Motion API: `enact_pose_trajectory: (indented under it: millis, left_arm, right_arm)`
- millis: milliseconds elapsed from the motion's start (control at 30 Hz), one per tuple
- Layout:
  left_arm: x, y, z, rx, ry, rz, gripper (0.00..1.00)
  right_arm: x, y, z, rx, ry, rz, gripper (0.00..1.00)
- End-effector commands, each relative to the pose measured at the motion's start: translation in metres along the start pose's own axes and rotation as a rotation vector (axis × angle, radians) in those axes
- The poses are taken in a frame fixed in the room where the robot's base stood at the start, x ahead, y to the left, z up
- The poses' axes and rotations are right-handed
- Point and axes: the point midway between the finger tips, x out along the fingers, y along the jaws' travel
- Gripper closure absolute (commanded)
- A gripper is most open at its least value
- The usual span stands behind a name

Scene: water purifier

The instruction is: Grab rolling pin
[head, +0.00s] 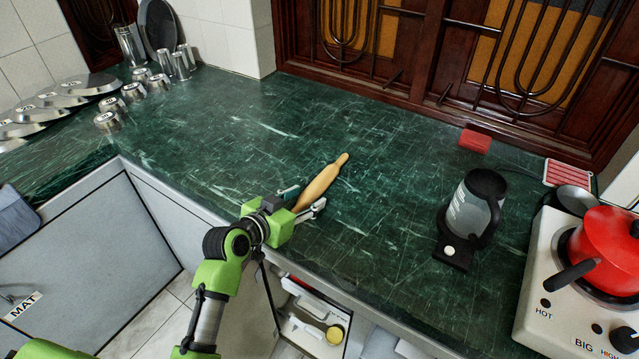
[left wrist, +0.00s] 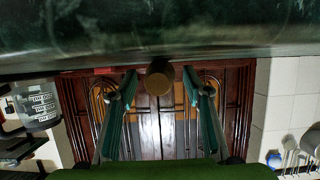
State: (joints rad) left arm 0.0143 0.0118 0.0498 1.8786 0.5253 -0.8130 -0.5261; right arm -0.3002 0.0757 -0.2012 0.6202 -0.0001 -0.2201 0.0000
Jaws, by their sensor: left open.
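The wooden rolling pin (head: 322,184) lies on the green marble counter, pointing away from the front edge, with its far handle to the upper right. My left gripper (head: 304,199) is at its near end, open, with one finger on each side of the pin. The near handle is hidden by the gripper in the head view. In the left wrist view, whose picture is upside down, the pin's round end (left wrist: 159,80) shows between the two open fingers of the left gripper (left wrist: 163,85). My right gripper is not in view.
A dark kettle (head: 470,212) stands to the right on its base. Metal cups (head: 133,91) stand at the far left. The counter (head: 250,130) around the pin is clear.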

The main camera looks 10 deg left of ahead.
Motion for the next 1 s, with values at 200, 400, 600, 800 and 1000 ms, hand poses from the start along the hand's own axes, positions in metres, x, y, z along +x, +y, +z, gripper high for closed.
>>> enact_pose_trajectory:
  millis: [200,400,600,800,1000]
  left_arm:
    - [0.0155,-0.0011,0.0009,0.000,-0.001,-0.002,0.55]
    - [0.0153,-0.0013,0.0012,0.001,-0.001,-0.002,0.57]
    - [0.0152,-0.0014,0.0013,0.001,-0.001,-0.002,1.00]
    - [0.0150,-0.0015,0.0005,0.002,0.000,-0.003,1.00]
    - [0.0130,-0.0017,-0.0050,0.005,0.002,-0.003,1.00]
  right_arm:
    - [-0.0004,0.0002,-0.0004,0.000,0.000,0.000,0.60]
    - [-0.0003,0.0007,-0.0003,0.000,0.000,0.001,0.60]
    - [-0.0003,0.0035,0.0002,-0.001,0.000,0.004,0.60]
    - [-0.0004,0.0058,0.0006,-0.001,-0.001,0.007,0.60]
    - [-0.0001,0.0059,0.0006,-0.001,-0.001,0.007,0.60]
